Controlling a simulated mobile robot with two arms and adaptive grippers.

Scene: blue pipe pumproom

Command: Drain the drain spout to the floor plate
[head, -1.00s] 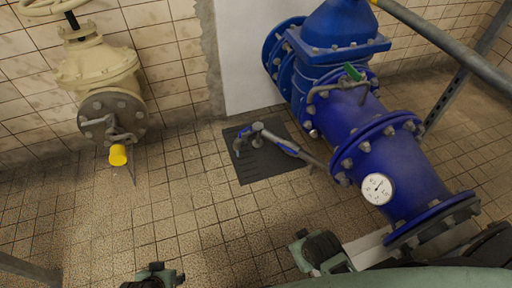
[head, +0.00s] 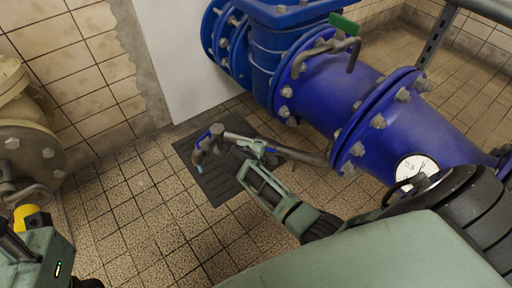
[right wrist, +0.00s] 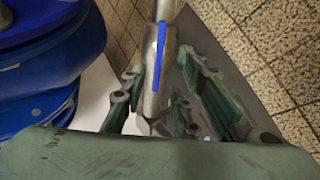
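The drain spout (head: 232,137) is a thin grey metal pipe coming out leftward from the blue pipe (head: 390,120). Its outlet bends down above the dark floor plate (head: 222,188). A blue lever (right wrist: 160,60) lies along the spout in the right wrist view. My right gripper (head: 252,168) is at the spout's middle. In the right wrist view its fingers (right wrist: 163,88) stand apart on both sides of the spout and lever; I cannot tell whether they touch. No water shows. My left arm's end (head: 35,250) is at the lower left; its fingers are not clear.
A green handle (head: 344,24) sits on a bent tap on the blue pipe, and a white gauge (head: 413,168) is nearby. A cream valve (head: 25,140) with a yellow-capped outlet (head: 30,217) stands at left. Tiled floor (head: 135,220) left of the plate is clear.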

